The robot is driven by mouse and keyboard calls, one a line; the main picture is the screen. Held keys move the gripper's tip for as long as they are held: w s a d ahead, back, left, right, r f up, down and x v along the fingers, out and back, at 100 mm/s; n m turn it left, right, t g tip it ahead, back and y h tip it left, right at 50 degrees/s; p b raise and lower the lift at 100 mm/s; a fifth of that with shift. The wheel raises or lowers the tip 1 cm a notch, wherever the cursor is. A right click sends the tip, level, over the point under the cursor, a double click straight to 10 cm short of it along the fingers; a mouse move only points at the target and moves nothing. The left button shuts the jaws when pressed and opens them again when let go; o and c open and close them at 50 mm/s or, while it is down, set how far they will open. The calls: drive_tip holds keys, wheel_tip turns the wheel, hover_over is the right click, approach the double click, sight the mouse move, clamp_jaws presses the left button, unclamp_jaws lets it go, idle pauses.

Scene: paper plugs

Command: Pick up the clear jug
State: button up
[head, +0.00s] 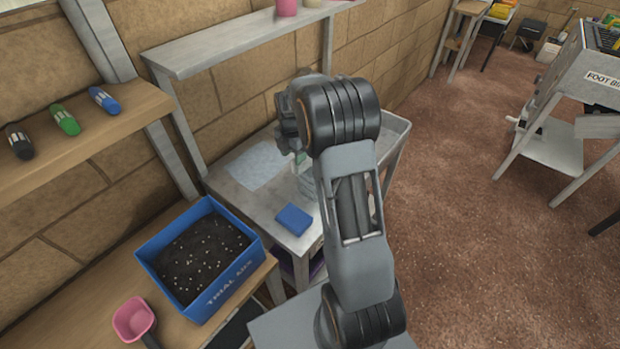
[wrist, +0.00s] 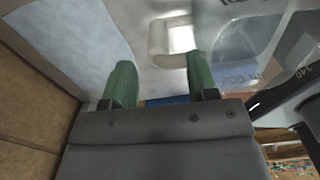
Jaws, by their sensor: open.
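The clear jug (head: 306,180) stands on the grey bench, mostly hidden behind my arm in the head view. In the wrist view the see-through jug (wrist: 240,45) with dark printed marks fills the upper right. A pale piece (wrist: 170,40) that looks like its handle lies ahead of the gap between my fingers. My gripper (wrist: 160,82) has two green fingertips, spread apart with nothing gripped between them. In the head view my gripper is mostly hidden by my wrist, above the bench beside the jug.
A blue sponge-like block (head: 294,219) lies on the grey bench (head: 245,208) near a pale sheet (head: 257,165). A blue tray of dark soil (head: 150,262) and a pink scoop (head: 133,319) sit on the wooden bench. A shelf (head: 225,45) runs along the brick wall above.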

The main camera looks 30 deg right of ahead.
drive_tip(key=shift+f, duration=1.75)
clamp_jaws()
